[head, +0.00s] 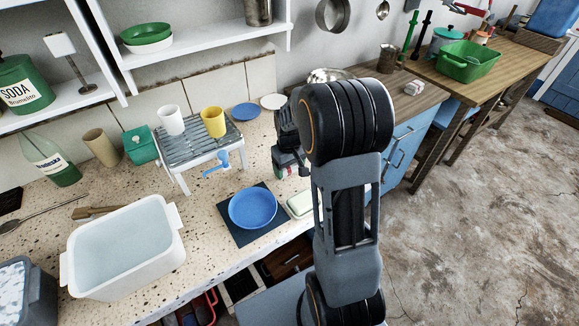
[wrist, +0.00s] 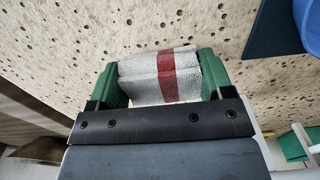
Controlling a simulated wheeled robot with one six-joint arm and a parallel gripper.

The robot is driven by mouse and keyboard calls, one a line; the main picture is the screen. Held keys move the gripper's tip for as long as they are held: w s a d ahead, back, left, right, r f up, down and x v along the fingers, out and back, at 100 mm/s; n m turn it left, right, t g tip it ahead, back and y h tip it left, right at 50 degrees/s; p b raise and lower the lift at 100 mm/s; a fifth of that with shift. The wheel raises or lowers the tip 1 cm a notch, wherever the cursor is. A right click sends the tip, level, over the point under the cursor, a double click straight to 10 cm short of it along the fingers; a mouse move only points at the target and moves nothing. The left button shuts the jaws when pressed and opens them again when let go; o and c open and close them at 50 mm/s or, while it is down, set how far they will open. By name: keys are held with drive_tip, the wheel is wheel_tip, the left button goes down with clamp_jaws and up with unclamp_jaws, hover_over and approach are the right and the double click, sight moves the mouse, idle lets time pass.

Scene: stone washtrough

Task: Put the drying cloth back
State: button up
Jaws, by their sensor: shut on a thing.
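The drying cloth (wrist: 165,75) is white with a red stripe and looks folded into a thick pad. In the wrist view my gripper (wrist: 160,78) is shut on it, with a green finger at each side. The speckled stone counter shows beyond the cloth. In the head view my gripper (head: 290,168) is over the counter, right of the small slatted rack (head: 196,145). Only a small bit of the cloth (head: 304,171) shows there, beside my arm. I cannot tell how high it is above the counter.
A blue plate (head: 253,208) lies on a dark mat (head: 235,232) in front of the gripper. A pale green dish (head: 300,204) is partly hidden by my arm. A white cup (head: 171,120) and yellow cup (head: 214,122) stand on the rack. A white tub (head: 122,255) stands left.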

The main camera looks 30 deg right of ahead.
drive_tip(key=o, duration=0.9)
drive_tip(key=shift+f, duration=0.1)
wheel_tip(320, 180, up, 12)
drive_tip(key=p, duration=0.1)
drive_tip(key=s+a+t, duration=0.1)
drive_tip(key=s+a, duration=0.2)
drive_tip(key=s, duration=0.2)
drive_tip(key=s+a+m+t, duration=0.1)
drive_tip(key=s+a, duration=0.2)
drive_tip(key=s, duration=0.2)
drive_tip(key=s+a+r+t, duration=0.1)
drive_tip(key=s+a, duration=0.2)
drive_tip(key=s, duration=0.2)
drive_tip(key=shift+s+a, duration=0.15)
drive_tip(key=shift+a, duration=0.15)
drive_tip(key=shift+t, duration=0.3)
wheel_tip(320, 180, up, 6)
drive_tip(key=p, duration=0.5)
drive_tip(key=shift+p, duration=0.35)
